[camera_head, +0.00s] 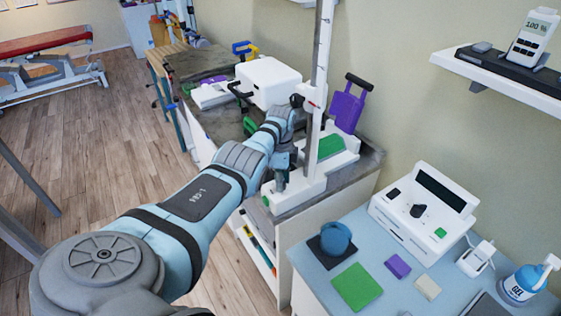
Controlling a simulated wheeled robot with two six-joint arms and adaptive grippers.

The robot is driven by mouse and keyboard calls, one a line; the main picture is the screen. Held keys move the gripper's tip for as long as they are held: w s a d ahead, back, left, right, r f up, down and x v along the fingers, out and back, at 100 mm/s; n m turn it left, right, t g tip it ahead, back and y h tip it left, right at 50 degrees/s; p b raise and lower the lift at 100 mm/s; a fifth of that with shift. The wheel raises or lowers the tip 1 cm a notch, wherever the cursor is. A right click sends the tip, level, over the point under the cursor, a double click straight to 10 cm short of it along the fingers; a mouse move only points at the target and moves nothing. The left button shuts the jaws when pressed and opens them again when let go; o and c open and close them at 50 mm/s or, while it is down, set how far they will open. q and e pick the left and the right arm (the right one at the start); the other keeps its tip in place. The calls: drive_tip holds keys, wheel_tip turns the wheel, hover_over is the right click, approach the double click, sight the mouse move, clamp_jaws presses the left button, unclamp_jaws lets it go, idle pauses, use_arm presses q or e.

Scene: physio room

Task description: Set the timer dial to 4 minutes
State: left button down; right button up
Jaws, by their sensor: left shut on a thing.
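A white console (407,230) with a slanted dark display (440,192) stands on the blue-topped table at the right. A black knob (418,211) sits on its top face, which looks like the timer dial; its setting is too small to read. My left gripper (281,184) points down at the base of a white upright stand, well to the left of the console. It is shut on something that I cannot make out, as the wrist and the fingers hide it. My right gripper is not in view.
The tall white stand (324,60) rises beside my left wrist. On the blue table (318,277) are a blue round cup (336,238), a green pad (357,287), a purple block (398,266) and a gel bottle (524,281). A wall shelf (500,82) overhangs at upper right.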

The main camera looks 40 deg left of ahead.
use_arm(q)
drive_tip(key=shift+m, duration=0.8)
drive_tip(key=c, duration=1.3)
unclamp_jaws()
drive_tip(key=shift+w, duration=0.1)
